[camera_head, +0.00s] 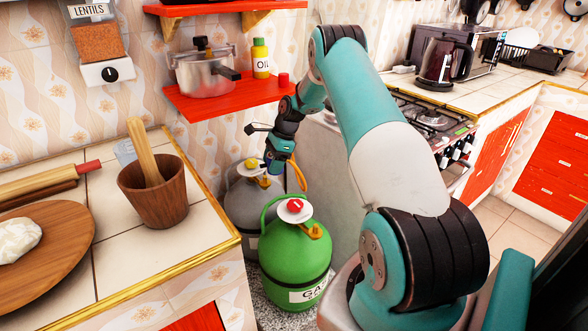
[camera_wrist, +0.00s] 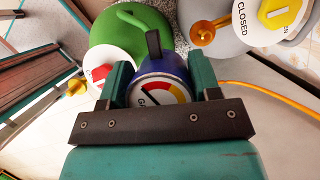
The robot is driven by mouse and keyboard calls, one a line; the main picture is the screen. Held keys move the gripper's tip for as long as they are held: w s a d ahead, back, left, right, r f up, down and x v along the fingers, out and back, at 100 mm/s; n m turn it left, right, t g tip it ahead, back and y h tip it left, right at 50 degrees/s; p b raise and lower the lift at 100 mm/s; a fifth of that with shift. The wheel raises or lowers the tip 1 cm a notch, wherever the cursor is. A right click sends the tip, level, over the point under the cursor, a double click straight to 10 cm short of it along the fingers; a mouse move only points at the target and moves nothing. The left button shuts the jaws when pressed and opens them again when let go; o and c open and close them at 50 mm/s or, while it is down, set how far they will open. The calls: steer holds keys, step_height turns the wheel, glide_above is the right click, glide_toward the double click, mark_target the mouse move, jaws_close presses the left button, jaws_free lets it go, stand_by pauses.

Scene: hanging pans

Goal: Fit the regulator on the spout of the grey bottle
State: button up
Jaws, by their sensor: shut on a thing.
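My gripper (camera_wrist: 164,70) is shut on the blue regulator (camera_wrist: 161,92), which has a round dial with yellow and red bands and a dark stub pointing forward. In the head view my gripper (camera_head: 277,165) hangs beside the top of the grey bottle (camera_head: 240,208). The grey bottle has a yellow knob (camera_wrist: 284,12) on a white disc marked CLOSED. Its brass spout (camera_wrist: 202,33) shows in the wrist view, ahead and to the right of the regulator, apart from it. In the head view this spout is hidden or too small to make out.
A green bottle (camera_head: 295,255) with a red knob stands in front of the grey one; its brass spout (camera_wrist: 77,88) is left of the regulator. An orange hose (camera_wrist: 275,92) runs right. A tiled counter (camera_head: 105,255) stands left, and a red shelf (camera_head: 225,97) hangs above.

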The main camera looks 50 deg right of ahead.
steer(key=w, duration=0.1)
steer(key=w+f, duration=0.2)
steer(key=shift+w+a+b, duration=0.25)
steer(key=shift+a+b, duration=0.1)
steer(key=shift+b, duration=0.05)
steer(key=shift+w+d+f+m+b, duration=0.25)
steer(key=shift+w+d+m+b, duration=0.35)
steer(key=shift+w, duration=0.1)
steer(key=shift+w+d+m+t+h+b, duration=0.2)
steer(key=shift+w+m+b, duration=0.1)
steer(key=shift+w, duration=0.2)
steer(key=shift+w+d+m+t+h+b, duration=0.1)
steer(key=shift+w+d+m+t+b, duration=0.15)
steer(key=shift+w, duration=0.25)
steer(key=shift+f, duration=0.1)
steer(key=shift+f+b, duration=0.35)
steer(key=shift+b, duration=0.15)
steer(key=shift+s+f+b, duration=0.1)
steer(key=shift+f+b, duration=1.4)
steer(key=shift+b, duration=0.25)
steer(key=shift+f, duration=0.95)
steer(key=shift+f, duration=0.2)
